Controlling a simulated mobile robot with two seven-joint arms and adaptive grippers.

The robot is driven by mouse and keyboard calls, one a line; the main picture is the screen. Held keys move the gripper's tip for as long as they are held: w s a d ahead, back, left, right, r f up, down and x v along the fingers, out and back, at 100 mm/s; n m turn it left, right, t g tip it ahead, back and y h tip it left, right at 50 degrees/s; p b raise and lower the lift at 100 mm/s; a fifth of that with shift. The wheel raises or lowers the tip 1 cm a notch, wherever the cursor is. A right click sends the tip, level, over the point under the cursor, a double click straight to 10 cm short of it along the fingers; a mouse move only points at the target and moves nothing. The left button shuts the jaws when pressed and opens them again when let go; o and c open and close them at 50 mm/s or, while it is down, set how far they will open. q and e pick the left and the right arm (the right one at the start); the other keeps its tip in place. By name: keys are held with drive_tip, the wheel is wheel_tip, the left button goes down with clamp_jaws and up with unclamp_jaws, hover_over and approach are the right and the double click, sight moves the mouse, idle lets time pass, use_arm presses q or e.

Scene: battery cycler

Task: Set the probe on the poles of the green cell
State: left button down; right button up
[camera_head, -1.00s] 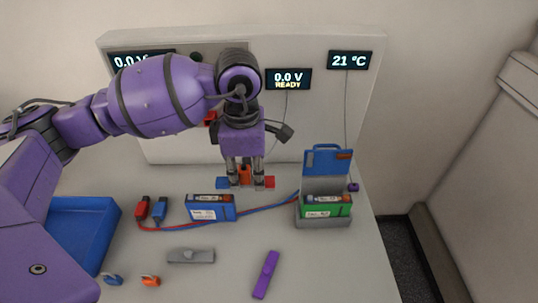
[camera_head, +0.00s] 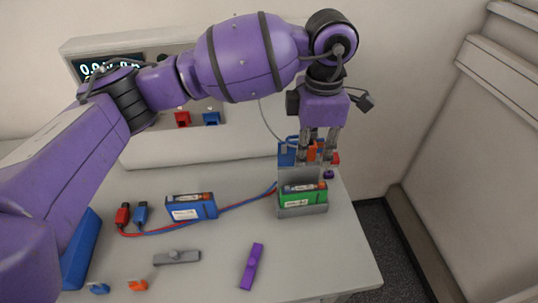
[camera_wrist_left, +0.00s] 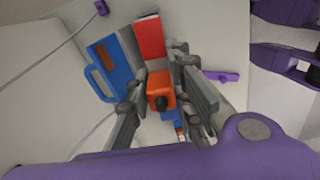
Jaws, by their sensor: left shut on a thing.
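The green cell (camera_head: 303,198) stands in a grey holder (camera_head: 303,211) at the right of the bench. A blue flap with a handle (camera_wrist_left: 103,68) stands up behind it and is partly hidden in the head view. My left gripper (camera_head: 315,161) is shut on the probe (camera_head: 313,152), which has an orange body, a red end and a blue end. The probe is above and behind the green cell in the head view, apart from its top. In the left wrist view the orange body (camera_wrist_left: 160,88) sits between the fingers. My right gripper is not in view.
A blue cell (camera_head: 190,207) and red and blue plugs (camera_head: 131,214) are to the left. A grey tool (camera_head: 177,257), a purple bar (camera_head: 252,266) and small blue and orange clips (camera_head: 138,285) lie in front. A blue tray (camera_head: 82,245) is at far left. The bench's front right is clear.

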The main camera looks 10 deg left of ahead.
use_arm(q)
drive_tip(key=shift+w+d+f, duration=0.1)
drive_tip(key=shift+d+f, duration=0.25)
drive_tip(key=shift+f, duration=0.05)
drive_tip(key=shift+w+a+f+n, duration=0.15)
drive_tip(key=shift+n, duration=0.35)
drive_tip(key=shift+a+f, duration=0.1)
drive_tip(key=shift+f, duration=0.2)
drive_tip(key=shift+f+b, duration=0.6)
drive_tip(key=shift+f, duration=0.8)
drive_tip(key=shift+f+b, duration=0.35)
drive_tip(key=shift+f, duration=0.7)
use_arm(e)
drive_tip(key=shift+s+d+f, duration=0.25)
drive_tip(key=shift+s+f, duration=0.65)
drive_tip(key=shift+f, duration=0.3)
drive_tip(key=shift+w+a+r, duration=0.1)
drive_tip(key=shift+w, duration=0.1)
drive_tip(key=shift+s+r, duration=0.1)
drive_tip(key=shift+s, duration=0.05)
